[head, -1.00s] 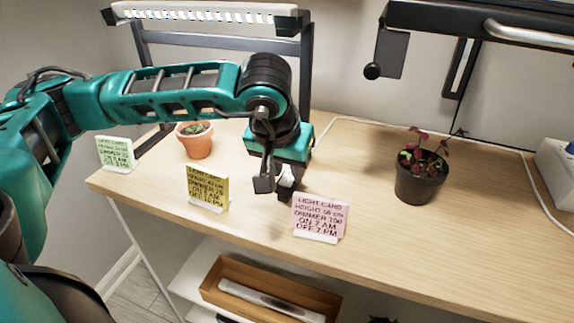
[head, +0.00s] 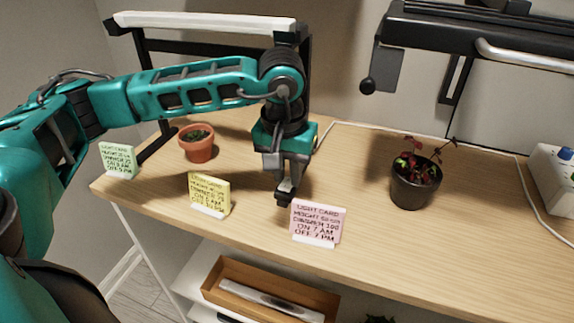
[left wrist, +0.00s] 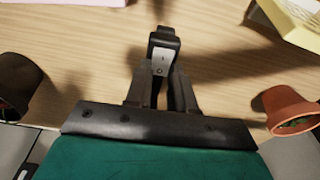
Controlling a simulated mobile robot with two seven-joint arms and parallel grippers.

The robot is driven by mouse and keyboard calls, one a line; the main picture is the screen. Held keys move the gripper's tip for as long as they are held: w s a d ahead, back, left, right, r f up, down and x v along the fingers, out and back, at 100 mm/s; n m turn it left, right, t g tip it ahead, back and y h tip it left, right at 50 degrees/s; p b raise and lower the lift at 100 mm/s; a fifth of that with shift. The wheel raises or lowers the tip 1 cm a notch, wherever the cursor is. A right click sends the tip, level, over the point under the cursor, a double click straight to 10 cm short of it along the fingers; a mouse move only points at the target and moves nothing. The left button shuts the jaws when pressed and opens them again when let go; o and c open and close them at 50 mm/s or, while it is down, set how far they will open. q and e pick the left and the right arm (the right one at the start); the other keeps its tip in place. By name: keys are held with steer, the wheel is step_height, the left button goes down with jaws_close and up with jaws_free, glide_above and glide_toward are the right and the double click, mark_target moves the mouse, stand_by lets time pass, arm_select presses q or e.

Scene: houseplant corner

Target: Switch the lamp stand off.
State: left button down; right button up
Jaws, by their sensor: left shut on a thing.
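The lamp stand (head: 205,22) is at the back left in the head view, a black frame with a white light bar along its top. The bar now looks plain white, with no separate bright beads. My left gripper (head: 284,190) points down over the desk, in front of the lamp frame's right post. In the left wrist view, a small black switch (left wrist: 163,52) with a grey rocker marked I and O is held between the fingers of this gripper (left wrist: 161,88). Which side of the rocker is pressed I cannot tell. My right gripper is out of view.
A yellow card (head: 209,193) and a pink card (head: 318,223) stand near the front edge, a green card (head: 118,160) at the left. A terracotta pot (head: 198,149) and a dark pot (head: 414,188) flank the gripper. Another lamp (head: 470,35) is at right.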

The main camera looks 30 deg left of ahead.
mark_target(285, 185)
arm_select(q)
steer(key=c, duration=1)
jaws_free()
steer(key=shift+o, duration=0.2)
step_height(285, 185, up, 8)
steer(key=s+p, duration=0.1)
steer(key=shift+d+f, duration=0.15)
steer(key=shift+f, duration=0.1)
